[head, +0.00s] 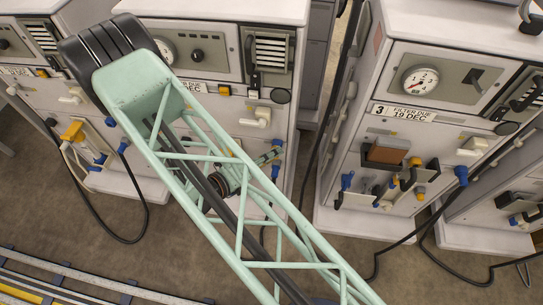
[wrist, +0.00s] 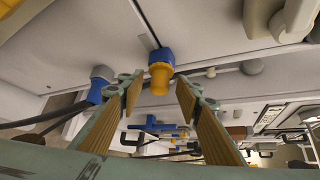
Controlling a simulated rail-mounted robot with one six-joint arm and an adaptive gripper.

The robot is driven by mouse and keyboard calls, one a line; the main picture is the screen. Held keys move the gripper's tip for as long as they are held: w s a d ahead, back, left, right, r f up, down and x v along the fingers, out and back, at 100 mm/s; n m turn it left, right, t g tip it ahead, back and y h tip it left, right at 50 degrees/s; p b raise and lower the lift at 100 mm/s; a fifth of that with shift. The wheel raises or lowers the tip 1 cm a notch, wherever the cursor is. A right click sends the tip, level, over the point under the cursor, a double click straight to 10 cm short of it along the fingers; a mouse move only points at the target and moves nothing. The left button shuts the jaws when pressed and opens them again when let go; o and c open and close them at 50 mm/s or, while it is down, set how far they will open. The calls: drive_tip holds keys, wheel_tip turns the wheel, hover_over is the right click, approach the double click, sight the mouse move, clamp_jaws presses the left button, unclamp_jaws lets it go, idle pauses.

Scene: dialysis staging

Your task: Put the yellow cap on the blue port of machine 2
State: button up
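In the wrist view a yellow cap (wrist: 160,80) sits directly against a blue port (wrist: 160,58) on a pale machine front, in line with it. I cannot tell how deeply it is seated. My gripper (wrist: 160,88) is open, one finger on each side of the cap, with a visible gap on both sides. In the head view my gripper (head: 275,153) is partly hidden behind my arm's green lattice, at the front of the middle machine (head: 270,95). That machine's number is hidden by my arm; the cap cannot be made out there.
Machine 3 (head: 400,112) stands to the right, with several blue and yellow fittings low on its front. Another machine (head: 50,95) stands left. Dark hoses (head: 140,232) hang to the floor. In the wrist view a blue connector with a hose (wrist: 98,85) lies close left of my gripper.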

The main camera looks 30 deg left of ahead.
drive_tip(key=shift+s, duration=0.15)
drive_tip(key=v, duration=1.1)
drive_tip(key=shift+s, duration=0.3)
drive_tip(key=shift+a+r, duration=0.1)
idle(1.0)
